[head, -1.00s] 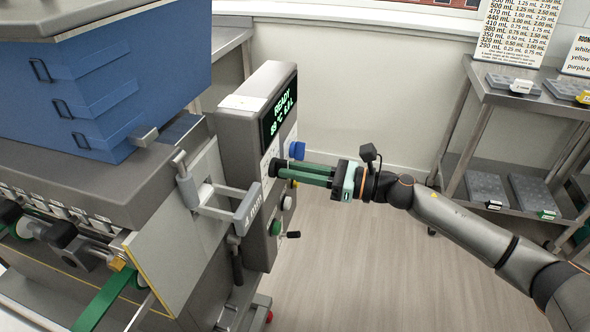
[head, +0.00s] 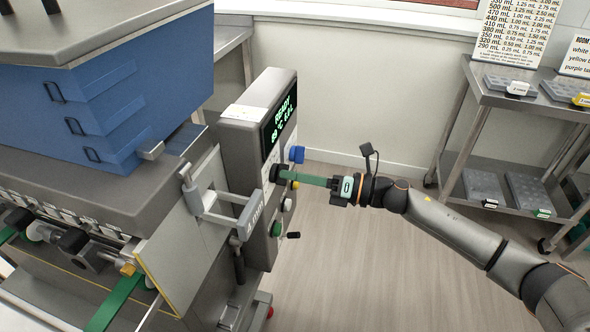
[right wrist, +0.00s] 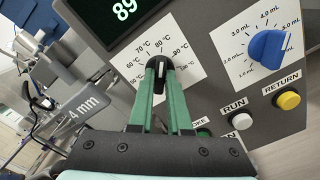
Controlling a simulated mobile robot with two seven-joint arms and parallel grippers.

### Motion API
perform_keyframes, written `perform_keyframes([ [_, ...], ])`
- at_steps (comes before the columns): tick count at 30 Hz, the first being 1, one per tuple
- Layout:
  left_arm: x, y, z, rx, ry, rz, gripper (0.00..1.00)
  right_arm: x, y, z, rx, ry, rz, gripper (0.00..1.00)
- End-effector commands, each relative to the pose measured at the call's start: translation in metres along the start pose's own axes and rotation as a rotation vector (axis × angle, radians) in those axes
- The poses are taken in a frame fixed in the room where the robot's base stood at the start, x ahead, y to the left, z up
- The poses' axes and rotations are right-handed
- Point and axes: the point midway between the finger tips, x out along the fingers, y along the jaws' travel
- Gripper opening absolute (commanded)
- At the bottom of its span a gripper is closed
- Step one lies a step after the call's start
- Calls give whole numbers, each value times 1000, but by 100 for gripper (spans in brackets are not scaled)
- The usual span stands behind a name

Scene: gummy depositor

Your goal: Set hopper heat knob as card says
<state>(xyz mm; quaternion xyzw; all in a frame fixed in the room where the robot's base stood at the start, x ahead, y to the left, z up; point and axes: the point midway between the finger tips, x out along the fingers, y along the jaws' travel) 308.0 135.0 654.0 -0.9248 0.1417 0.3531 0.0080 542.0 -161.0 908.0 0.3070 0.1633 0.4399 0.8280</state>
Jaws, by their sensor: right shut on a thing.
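The black heat knob (head: 275,173) is on the side of the grey control box; in the right wrist view the knob (right wrist: 158,76) sits on a white temperature dial (right wrist: 135,68). My right gripper (head: 287,177) is shut on it, with its green fingers (right wrist: 160,88) on both sides. The knob's white mark points up, near the 70 to 80 °C labels. The display (head: 280,112) reads READY with a temperature; it shows 89 in the wrist view (right wrist: 124,8). A printed chart (head: 513,30) and a partly cut-off sign (head: 578,56) stand upper right. My left gripper is out of view.
Beside the heat knob are a blue volume knob (right wrist: 267,48), a white RUN button (right wrist: 242,121) and a yellow RETURN button (right wrist: 288,100). Steel shelves (head: 520,100) with trays are right; floor between is clear.

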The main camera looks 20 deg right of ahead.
Motion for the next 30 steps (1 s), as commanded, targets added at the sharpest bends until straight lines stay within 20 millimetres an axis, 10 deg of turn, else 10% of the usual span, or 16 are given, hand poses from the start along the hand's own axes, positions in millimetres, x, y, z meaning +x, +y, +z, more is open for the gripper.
perform_keyframes([
  [30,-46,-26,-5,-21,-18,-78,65,0,0,2,967,-2,-1,0],
])
